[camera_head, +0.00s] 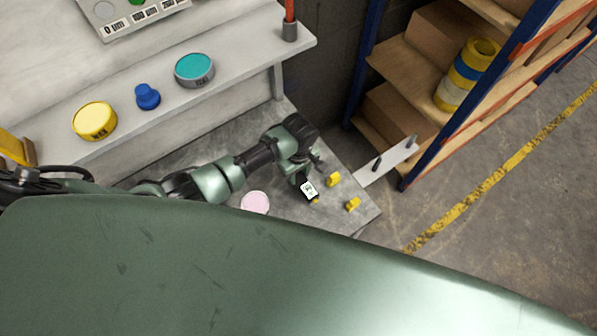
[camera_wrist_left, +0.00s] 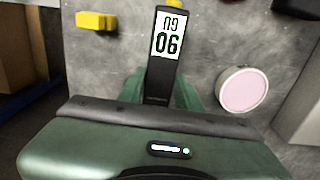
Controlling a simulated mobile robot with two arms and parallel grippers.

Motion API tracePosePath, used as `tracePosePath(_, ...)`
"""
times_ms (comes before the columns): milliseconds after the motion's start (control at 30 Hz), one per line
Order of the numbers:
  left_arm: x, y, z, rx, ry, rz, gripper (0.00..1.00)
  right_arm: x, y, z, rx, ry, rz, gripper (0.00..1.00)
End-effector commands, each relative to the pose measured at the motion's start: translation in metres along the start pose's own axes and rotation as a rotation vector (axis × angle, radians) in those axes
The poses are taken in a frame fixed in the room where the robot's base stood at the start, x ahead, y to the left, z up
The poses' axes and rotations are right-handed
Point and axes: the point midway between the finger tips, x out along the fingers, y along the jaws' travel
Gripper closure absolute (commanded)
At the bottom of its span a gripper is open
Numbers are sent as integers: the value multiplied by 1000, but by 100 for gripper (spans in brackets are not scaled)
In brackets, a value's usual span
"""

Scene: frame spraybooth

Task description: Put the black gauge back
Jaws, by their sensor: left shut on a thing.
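The black gauge (camera_head: 309,189) has a white screen with dark digits. My left gripper (camera_head: 305,178) is shut on it, over the grey bench top. In the left wrist view the gauge (camera_wrist_left: 164,62) stands out between the green fingers (camera_wrist_left: 162,88), screen facing the camera. Its lower end is hidden between the fingers. I cannot tell whether the gauge touches the bench. My right gripper is not in view.
A pink-topped round tin (camera_head: 255,202) stands on the bench (camera_head: 335,217) left of the gauge. The ledge (camera_head: 240,70) behind holds a yellow tin (camera_head: 95,120), a blue knob-like piece (camera_head: 148,97) and a teal tin (camera_head: 194,68). A pegged white plate (camera_head: 390,163) and shelving are at right.

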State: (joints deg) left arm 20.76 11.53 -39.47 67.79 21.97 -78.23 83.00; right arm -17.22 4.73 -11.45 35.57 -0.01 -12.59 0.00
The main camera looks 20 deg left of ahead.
Motion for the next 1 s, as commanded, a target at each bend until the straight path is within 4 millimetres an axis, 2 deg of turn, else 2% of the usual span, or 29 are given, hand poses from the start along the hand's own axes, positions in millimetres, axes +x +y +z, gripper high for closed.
tracePosePath(33,11,0,0,0,-1,-2,100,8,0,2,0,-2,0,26)
tracePosePath(100,18,-1,0,0,-1,-2,100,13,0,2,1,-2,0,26)
tracePosePath(400,40,0,1,-1,-1,0,100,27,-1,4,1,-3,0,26)
tracePosePath(867,45,0,0,0,0,-1,100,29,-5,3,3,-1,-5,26)
tracePosePath(900,45,0,0,0,0,-1,63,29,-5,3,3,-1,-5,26)
tracePosePath(1000,45,0,0,0,0,-1,40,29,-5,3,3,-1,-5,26)
